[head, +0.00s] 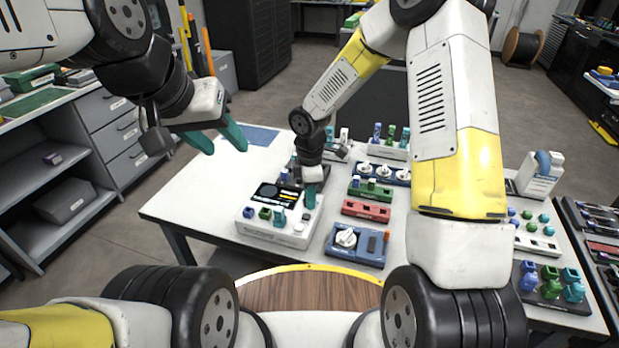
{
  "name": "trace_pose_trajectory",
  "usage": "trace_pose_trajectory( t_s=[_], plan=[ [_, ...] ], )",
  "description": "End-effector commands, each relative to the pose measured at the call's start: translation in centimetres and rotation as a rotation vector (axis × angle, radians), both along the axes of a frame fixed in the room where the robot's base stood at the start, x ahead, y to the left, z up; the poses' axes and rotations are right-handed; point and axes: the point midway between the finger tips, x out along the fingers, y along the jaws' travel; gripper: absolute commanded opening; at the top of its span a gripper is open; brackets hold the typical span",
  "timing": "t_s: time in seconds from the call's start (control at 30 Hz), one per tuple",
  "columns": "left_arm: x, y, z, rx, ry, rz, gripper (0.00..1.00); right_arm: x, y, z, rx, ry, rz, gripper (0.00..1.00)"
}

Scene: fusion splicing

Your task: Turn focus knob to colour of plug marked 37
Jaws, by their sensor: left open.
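A blue box (359,256) with one large white knob (346,238) and a small orange part stands near the table's front edge. A blue strip (401,180) farther back carries several smaller white knobs. No label is readable, so I cannot tell which is the focus knob or which plug is marked 37. Small blue, green and teal plugs (264,213) sit on the front of a white device (270,233) with a dark screen. My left gripper (224,143) is open and empty above the table's left side. My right gripper (311,197) points down at the white device; its finger gap is hidden.
A red block (366,211) and a green strip (371,190) lie behind the blue box. Colored plugs stand in racks at the back and at right (551,289). My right forearm covers the table's right middle. The table's front left (185,205) is bare.

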Motion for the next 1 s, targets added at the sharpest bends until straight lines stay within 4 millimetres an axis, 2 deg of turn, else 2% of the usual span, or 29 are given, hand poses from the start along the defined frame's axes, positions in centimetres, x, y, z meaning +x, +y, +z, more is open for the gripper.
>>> trace_pose_trajectory(
  t_s=[0.47,1.0],
  plan=[
    [0.0,0.0,0.0,0.0,0.0,0.0,0.45,0.02,0.07,0.08,0.0,-0.002,-0.077,0.0],
    [0.0,0.0,0.0,0.0,0.0,0.0,0.45,-0.02,0.16,0.12,0.001,-0.003,-0.534,0.0]
  ],
)
